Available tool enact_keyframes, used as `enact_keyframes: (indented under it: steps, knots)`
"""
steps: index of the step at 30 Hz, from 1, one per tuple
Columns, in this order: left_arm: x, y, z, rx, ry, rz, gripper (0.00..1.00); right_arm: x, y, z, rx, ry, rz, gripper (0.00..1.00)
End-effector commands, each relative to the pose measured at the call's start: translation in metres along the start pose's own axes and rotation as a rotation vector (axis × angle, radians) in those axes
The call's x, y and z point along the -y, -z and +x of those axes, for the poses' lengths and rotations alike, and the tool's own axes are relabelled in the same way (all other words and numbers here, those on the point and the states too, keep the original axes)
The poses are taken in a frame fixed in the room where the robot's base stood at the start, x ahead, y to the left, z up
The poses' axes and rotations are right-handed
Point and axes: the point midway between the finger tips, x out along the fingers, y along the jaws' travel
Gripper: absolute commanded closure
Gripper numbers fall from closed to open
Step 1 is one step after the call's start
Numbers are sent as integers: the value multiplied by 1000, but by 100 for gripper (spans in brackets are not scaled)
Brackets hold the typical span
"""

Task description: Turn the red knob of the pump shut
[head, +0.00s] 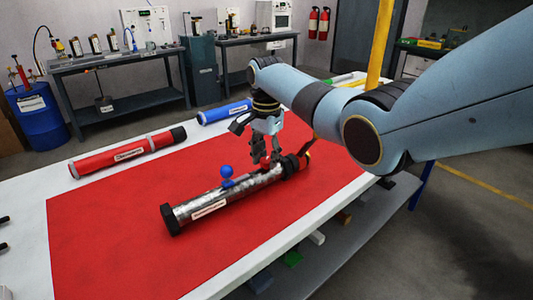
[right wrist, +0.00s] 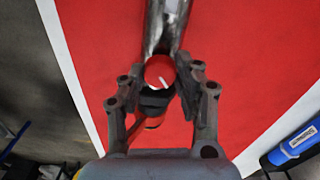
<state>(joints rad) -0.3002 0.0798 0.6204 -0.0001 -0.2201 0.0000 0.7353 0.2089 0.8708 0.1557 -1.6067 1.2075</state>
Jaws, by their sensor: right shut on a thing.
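The pump is a silver tube (head: 235,196) with black end caps, lying on the red mat (head: 110,240) in the head view. A blue knob (head: 227,172) stands up near its middle. In the right wrist view the red knob (right wrist: 160,70) shows a white line pointing down and right. My right gripper (head: 265,158) is over the far right end of the pump. In the right wrist view its fingers (right wrist: 163,75) are on both sides of the red knob, shut on it. In the head view the fingers mostly hide this knob. My left gripper is not seen.
A red tube (head: 125,152) and a blue tube (head: 224,112) lie on the white table beyond the pump. Two small dark ends poke in at the left edge; I cannot tell what they are. Workbenches and a blue barrel (head: 42,112) stand behind. The mat's near left is clear.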

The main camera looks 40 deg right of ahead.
Motion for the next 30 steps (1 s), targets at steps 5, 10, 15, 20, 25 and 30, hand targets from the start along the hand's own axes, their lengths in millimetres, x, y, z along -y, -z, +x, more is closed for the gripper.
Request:
enact_keyframes:
  steps: [5,10,15,20,25,30]
  knots:
    - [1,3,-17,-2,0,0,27,0,-1,-4,2,-1,-141,100]
    - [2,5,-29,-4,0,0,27,0,-1,-4,2,-1,-303,100]
    - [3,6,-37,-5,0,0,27,1,0,-3,1,0,-465,100]
    - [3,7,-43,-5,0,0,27,1,0,-3,1,0,-617,100]
    - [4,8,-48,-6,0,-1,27,1,0,-2,1,0,-778,100]
    - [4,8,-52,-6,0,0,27,2,0,-2,-1,1,-939,100]
